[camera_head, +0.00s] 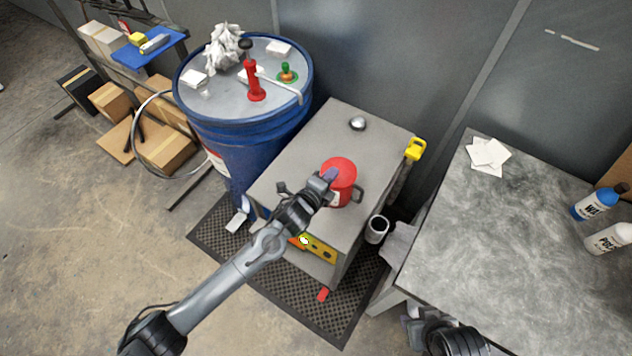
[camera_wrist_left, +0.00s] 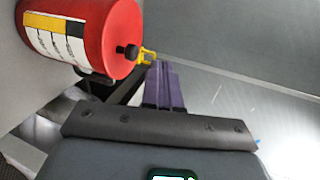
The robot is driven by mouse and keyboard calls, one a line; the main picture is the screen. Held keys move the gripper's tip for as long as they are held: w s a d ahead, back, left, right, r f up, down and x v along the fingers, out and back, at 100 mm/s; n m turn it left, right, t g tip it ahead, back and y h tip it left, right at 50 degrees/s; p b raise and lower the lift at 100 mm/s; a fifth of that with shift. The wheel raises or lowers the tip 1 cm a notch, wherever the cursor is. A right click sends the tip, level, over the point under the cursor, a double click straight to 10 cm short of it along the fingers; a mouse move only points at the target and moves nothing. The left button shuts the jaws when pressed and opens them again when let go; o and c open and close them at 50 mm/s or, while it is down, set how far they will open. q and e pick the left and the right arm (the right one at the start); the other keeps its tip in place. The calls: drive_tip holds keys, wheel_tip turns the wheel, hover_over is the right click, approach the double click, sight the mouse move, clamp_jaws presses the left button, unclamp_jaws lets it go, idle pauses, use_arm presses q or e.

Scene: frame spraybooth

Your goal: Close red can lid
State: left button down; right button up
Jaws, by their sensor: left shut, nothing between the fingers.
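The red can (camera_head: 345,194) stands upright on the grey cabinet top, with a dark handle at its right side. In the left wrist view the can (camera_wrist_left: 90,38) appears sideways at upper left, with a white, yellow and black label and a black knob near its top end. A red top face shows in the head view; I cannot tell how the lid sits. My left gripper (camera_head: 329,174) overlaps the can's upper left side in the head view. Its purple fingers (camera_wrist_left: 164,88) are together and empty, beside the can's top end in the wrist view.
The grey cabinet (camera_head: 305,150) carries a silver ball (camera_head: 358,123) behind the can and a yellow item (camera_head: 415,149) at its right edge. A blue drum (camera_head: 245,150) stands left. A grey table (camera_head: 500,235) with bottles stands right.

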use_arm(q)
drive_tip(key=v, duration=1)
drive_tip(key=s+f+n+g+y, duration=0.1)
drive_tip(key=s+f+n, duration=0.3)
drive_tip(key=s+f, duration=0.45)
drive_tip(key=s+a+r+n+g+y, duration=0.2)
drive_tip(key=s+a+n+g+y, duration=0.2)
drive_tip(key=s+a+n, duration=0.7)
drive_tip(key=s+a+r+n+g+y+p, duration=0.1)
drive_tip(key=s+a+r+n+g+y, duration=0.1)
drive_tip(key=s+a+r+n+g, duration=0.4)
wheel_tip(320, 180, up, 15)
drive_tip(key=s+a+n+t+p, duration=0.1)
drive_tip(key=s+p, duration=0.1)
drive_tip(key=p, duration=1.4)
drive_tip(key=shift+f+t+p, duration=0.15)
drive_tip(key=shift+t+p, duration=0.25)
use_arm(e)
wheel_tip(320, 180, up, 19)
use_arm(q)
drive_tip(key=shift+a, duration=0.1)
